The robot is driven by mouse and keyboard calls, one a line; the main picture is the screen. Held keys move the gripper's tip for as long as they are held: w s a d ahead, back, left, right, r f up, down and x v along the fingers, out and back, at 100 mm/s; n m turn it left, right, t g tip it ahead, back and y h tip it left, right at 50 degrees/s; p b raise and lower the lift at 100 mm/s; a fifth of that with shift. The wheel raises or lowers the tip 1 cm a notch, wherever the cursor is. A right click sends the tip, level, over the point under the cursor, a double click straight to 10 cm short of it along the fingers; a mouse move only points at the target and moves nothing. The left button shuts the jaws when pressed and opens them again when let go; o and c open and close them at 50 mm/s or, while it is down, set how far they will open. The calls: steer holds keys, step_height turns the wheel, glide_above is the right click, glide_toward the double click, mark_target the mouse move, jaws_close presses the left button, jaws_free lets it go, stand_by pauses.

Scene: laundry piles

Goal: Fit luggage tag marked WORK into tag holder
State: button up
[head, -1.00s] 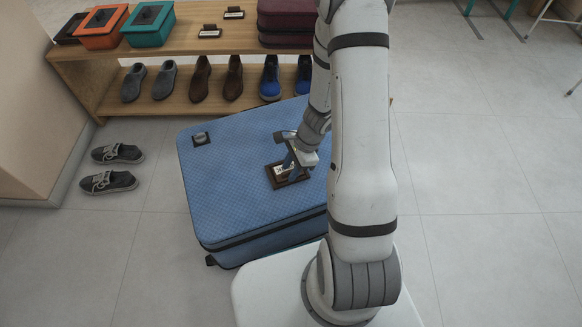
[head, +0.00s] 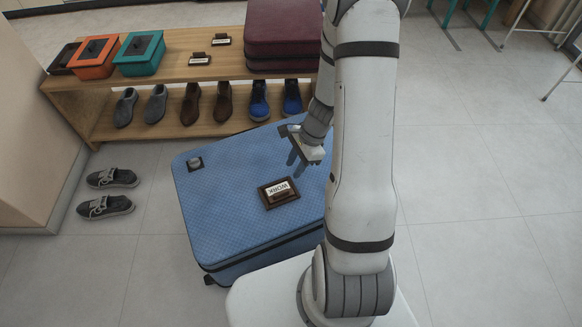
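The blue suitcase (head: 225,220) lies flat on the floor in the head view. A dark brown tag holder (head: 266,202) sits on its top. The white luggage tag marked WORK (head: 277,189) lies inside the holder's frame, with a dark grip piece on it. The lettering appears upside down. My gripper (head: 298,162) is above and to the upper right of the tag, apart from it. Its two fingers point down with a gap between them, and nothing is held.
Shoes (head: 190,104) line the lower shelf. Grey shoes (head: 106,206) stand on the floor at left.

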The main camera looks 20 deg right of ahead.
steer(key=s+a+r+n+h, duration=0.1)
steer(key=s+r+n, duration=0.3)
steer(key=r, duration=0.3)
steer(key=s+a+r+n+t+h, duration=0.1)
steer(key=s+a+r+n+h, duration=0.1)
steer(key=s+r+n, duration=0.2)
steer(key=s+a+r+n+h, duration=0.1)
steer(key=s+r+n, duration=0.3)
steer(key=r+n, duration=0.5)
step_height(320, 180, up, 3)
steer(key=shift+s+a+r+t, duration=0.15)
steer(key=shift+a+t, duration=0.15)
steer(key=shift+a, duration=0.3)
step_height(320, 180, up, 30)
steer(key=t+p, duration=0.1)
steer(key=p, duration=2.6)
steer(key=shift+r, duration=0.2)
steer(key=shift+d, duration=0.1)
